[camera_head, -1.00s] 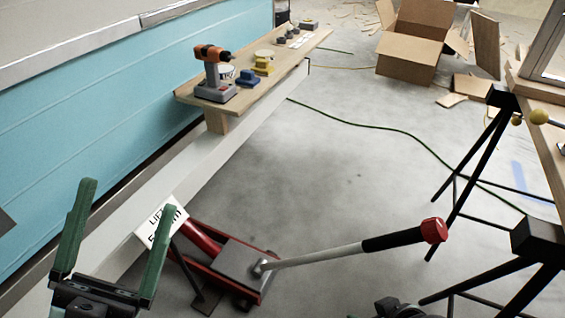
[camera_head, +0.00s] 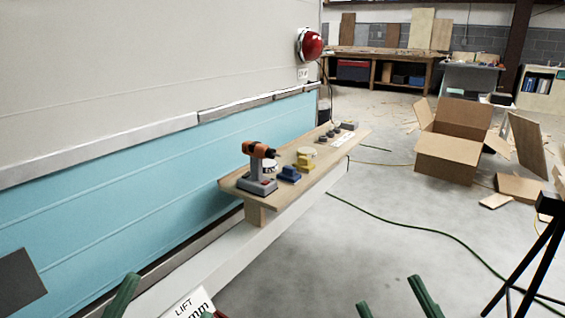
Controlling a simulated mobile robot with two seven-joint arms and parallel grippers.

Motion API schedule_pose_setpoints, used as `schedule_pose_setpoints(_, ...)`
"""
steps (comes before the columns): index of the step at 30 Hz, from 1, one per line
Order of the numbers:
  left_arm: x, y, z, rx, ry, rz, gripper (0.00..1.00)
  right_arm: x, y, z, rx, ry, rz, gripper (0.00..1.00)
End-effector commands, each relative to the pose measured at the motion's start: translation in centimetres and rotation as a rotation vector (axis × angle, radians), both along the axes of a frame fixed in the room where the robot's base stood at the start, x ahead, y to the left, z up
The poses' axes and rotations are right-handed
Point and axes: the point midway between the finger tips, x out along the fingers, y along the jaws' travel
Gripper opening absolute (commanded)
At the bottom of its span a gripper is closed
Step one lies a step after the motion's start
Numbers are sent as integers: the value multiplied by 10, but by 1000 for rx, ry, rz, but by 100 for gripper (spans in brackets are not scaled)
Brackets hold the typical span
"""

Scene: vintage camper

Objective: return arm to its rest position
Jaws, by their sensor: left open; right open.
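My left gripper (camera_head: 168,296) shows at the bottom left edge. One green finger is clear, the other is only a tip in front of the white lift sign (camera_head: 186,305). It is open, with nothing seen between the fingers. My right gripper (camera_head: 389,293) shows at the bottom edge, right of centre, with two green fingers apart and bare floor between them. Both wrists and arms are below the picture, so their pose is hidden.
A wooden shelf (camera_head: 233,184) on the blue camper side holds an orange and grey drill (camera_head: 259,168) and small blue and yellow items. An open cardboard box (camera_head: 447,158) stands at right. A black stand (camera_head: 534,262) is at far right.

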Motion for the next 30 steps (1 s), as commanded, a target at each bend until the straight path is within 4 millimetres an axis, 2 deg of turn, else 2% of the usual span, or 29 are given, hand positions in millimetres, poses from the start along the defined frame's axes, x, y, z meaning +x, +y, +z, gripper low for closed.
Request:
schedule_pose_setpoints(4,0,0,0,0,0,0,93,-30,7,27,15,-182,68,72)
schedule_pose_setpoints(5,7,1,6,1,39,9,93,-21,6,31,14,-130,53,72)
schedule_pose_setpoints(12,46,8,-12,8,298,65,93,19,-2,13,11,134,-7,72)
schedule_pose_setpoints(18,70,18,-43,16,589,123,93,43,-11,-18,5,426,-68,72)
schedule_pose_setpoints(22,73,25,-73,24,814,162,93,46,-19,-48,1,650,-109,72)
schedule_pose_setpoints(26,62,32,-104,32,1036,198,93,36,-26,-80,-4,873,-148,72)
schedule_pose_setpoints(30,37,38,-135,41,1271,230,93,10,-32,-111,-8,1108,-182,72)
